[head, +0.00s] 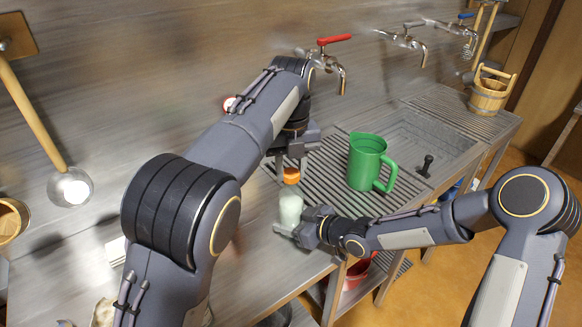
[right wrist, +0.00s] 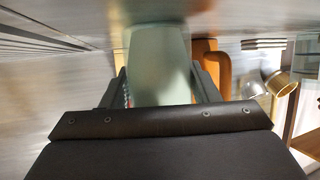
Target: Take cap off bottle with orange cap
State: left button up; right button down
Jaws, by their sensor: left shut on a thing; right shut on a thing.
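The orange cap (head: 291,176) is in the head view, between the fingertips of my left gripper (head: 291,166), which is shut on it from above. The pale green bottle (head: 290,208) stands upright just below, and a small gap shows between it and the cap. My right gripper (head: 296,228) is shut around the bottle's lower part from the right. In the right wrist view the bottle (right wrist: 159,60) is between the two fingers, with its top out of frame. The bottle's base is partly hidden by the right gripper.
A green pitcher (head: 366,162) stands right of the grippers on the slatted counter (head: 335,200). A sunken basin (head: 425,140) with a dark stopper (head: 426,166) lies beyond it. A red-handled tap (head: 335,55) is on the wall behind. A wooden bucket (head: 489,95) stands at the far right.

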pick_arm(q)
jog(key=n, duration=0.6)
jog(key=shift+n, duration=0.4)
jog(key=n, duration=1.4)
jog(key=shift+r, duration=0.1)
jog(key=n, duration=1.7)
jog(key=shift+n, duration=0.4)
jog(key=n, duration=0.2)
jog(key=shift+n, duration=0.4)
jog(key=n, duration=0.7)
jog(key=shift+n, duration=0.3)
jog(key=n, duration=0.5)
jog(key=shift+r, duration=0.3)
